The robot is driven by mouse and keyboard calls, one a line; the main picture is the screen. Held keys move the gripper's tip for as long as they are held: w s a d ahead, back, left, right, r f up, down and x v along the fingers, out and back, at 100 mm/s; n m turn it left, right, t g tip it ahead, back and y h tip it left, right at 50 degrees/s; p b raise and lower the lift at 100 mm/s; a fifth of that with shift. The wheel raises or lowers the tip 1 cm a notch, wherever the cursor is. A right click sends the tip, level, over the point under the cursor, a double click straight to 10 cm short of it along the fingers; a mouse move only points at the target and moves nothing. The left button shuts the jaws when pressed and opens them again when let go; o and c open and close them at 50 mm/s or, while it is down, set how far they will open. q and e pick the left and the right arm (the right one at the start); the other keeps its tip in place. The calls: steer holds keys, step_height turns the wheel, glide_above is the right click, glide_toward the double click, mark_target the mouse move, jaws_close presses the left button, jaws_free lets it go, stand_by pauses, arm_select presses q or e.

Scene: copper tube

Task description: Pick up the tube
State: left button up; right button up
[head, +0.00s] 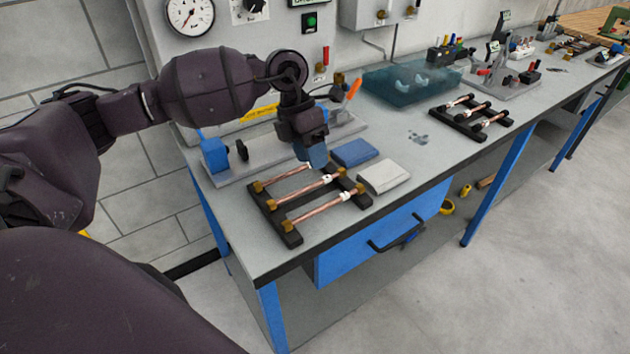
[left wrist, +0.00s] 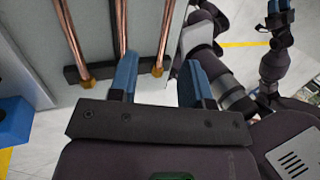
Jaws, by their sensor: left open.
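Several copper tubes with brass ends and white labels lie side by side on a black rack (head: 283,238) on the near bench: a back tube (head: 290,176), a middle tube (head: 308,189) and a front tube (head: 317,209). My left gripper (head: 316,160) is open and empty, its blue fingers pointing down just above the back part of the rack. In the left wrist view the open fingers (left wrist: 158,82) are apart, with a tube (left wrist: 164,40) end between them. Another tube (left wrist: 76,40) lies outside them. What seems my right gripper (left wrist: 280,14) shows small; its jaws are unclear.
A blue pad (head: 354,152) and a grey-white pad (head: 383,177) lie right of the rack. A vise-like fixture with a blue block (head: 214,153) stands behind it. A second rack (head: 470,118) with tubes and a translucent blue tray (head: 410,82) are farther right. Bare bench lies between.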

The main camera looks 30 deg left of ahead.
mark_target(308, 189)
arm_select(q)
steer(key=w+a+r+y, duration=0.1)
steer(key=a+y, duration=0.1)
steer(key=a, duration=0.2)
steer(key=f, duration=0.3)
steer(key=d+f, duration=0.1)
steer(key=f, duration=0.2)
steer(key=s+d+f, duration=0.1)
steer(key=f, duration=0.3)
steer(key=shift+s, duration=0.1)
jaws_close()
